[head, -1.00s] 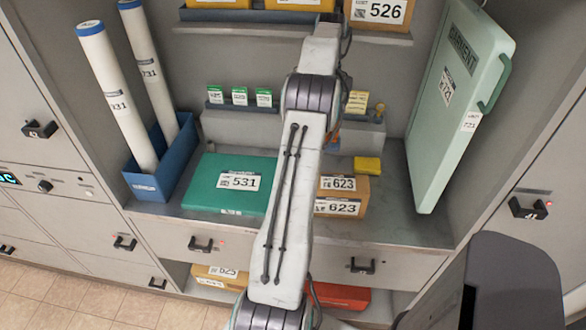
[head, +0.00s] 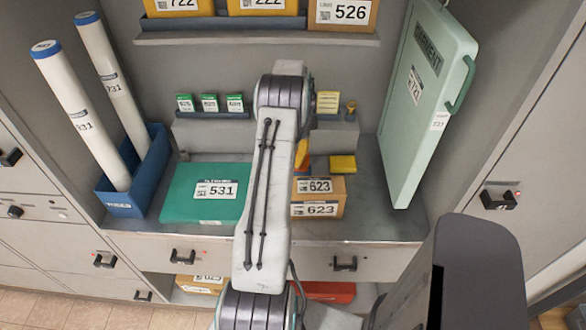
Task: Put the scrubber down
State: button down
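I cannot make out the scrubber for certain. A small yellow block (head: 343,163) lies on the counter (head: 385,222) behind the brown box, and I cannot tell whether it is the scrubber. An orange and blue thing (head: 303,156) shows in part beside my arm, too hidden to name. My arm rises through the middle of the view, and its far end is hidden behind its own links. My gripper does not show, so I cannot see what it holds.
A green box 531 (head: 204,203) lies left of my arm, and a brown box 623 (head: 318,196) lies right. A blue bin (head: 148,174) holds white tubes. A tall green garment case (head: 410,120) leans at right. A shelf (head: 200,39) above carries parcels. Counter front right is bare.

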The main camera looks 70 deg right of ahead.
jog(key=shift+f+p, duration=0.4)
jog(key=shift+f, duration=2)
jog(key=c, duration=1.9)
grip_release()
jog(key=shift+c, duration=0.2)
jog(key=o, duration=0.5)
